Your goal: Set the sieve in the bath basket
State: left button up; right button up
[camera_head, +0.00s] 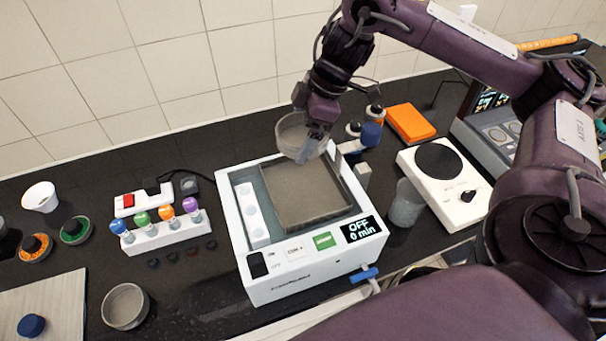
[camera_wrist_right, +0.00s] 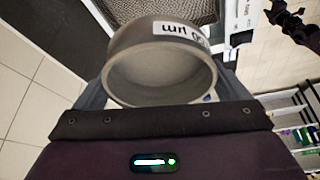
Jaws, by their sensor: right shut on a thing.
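The sieve (camera_head: 293,136) is a round grey pan held at the far edge of the bath. In the right wrist view the sieve (camera_wrist_right: 160,70) shows a white label with dark print on its side. My right gripper (camera_head: 312,150) is shut on it, with one finger on each side of it in the wrist view. The bath (camera_head: 250,262) is a white box with an OFF, 0 min display. Its basket (camera_head: 305,193) is a square grey mesh tray inside. The sieve is above the basket's back side; its exact height is hard to tell. My left gripper is not seen.
A rack of coloured-cap vials (camera_head: 165,235) and another round pan (camera_head: 125,306) stand left of the bath. A beaker (camera_head: 407,203) and a white hotplate (camera_head: 463,207) stand right. Bottles and an orange box (camera_head: 410,123) are behind, near the tiled wall.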

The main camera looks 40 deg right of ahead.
notch_tip(320, 180, down, 11)
jog(key=b, duration=0.4)
jog(key=shift+f, duration=0.1)
jog(key=shift+d+f+b, duration=0.1)
jog(key=shift+f+b, duration=0.4)
jog(key=shift+f, duration=0.4)
notch_tip(320, 180, down, 2)
jog(key=shift+p, duration=0.3)
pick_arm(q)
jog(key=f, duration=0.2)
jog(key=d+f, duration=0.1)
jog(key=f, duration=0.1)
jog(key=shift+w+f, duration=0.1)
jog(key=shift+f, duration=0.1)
pick_arm(e)
jog(key=shift+f, duration=0.35)
jog(key=shift+f, duration=0.1)
jog(key=o, duration=0.7)
